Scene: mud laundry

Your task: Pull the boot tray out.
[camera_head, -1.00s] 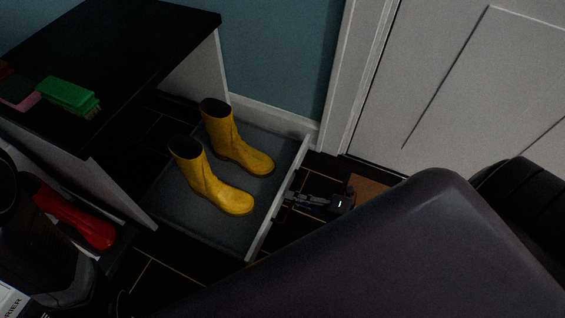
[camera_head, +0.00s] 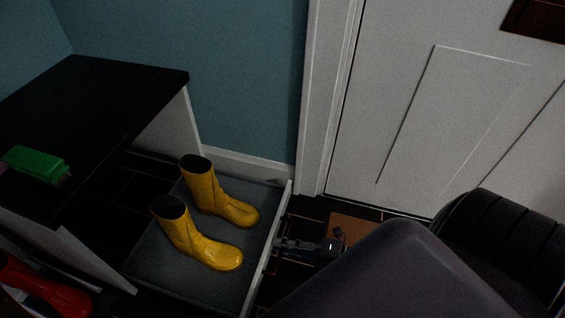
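The boot tray (camera_head: 150,262) is a grey, shallow tray with a pale raised front edge. It sticks out to the right from under a dark-topped bench (camera_head: 95,105). Two yellow boots stand upright in it, a rear boot (camera_head: 218,197) and a front boot (camera_head: 198,243). My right gripper (camera_head: 281,246) is at the outer side of the tray's front edge, about midway along it. Its fingertips are small and dark against the edge, so I cannot tell whether they are closed on it. My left gripper is out of view.
A green brush (camera_head: 36,164) lies on the bench top. A red item (camera_head: 40,288) is at the lower left. A white door (camera_head: 420,120) and a brown mat (camera_head: 352,229) are to the right. My own dark body parts cover the lower right.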

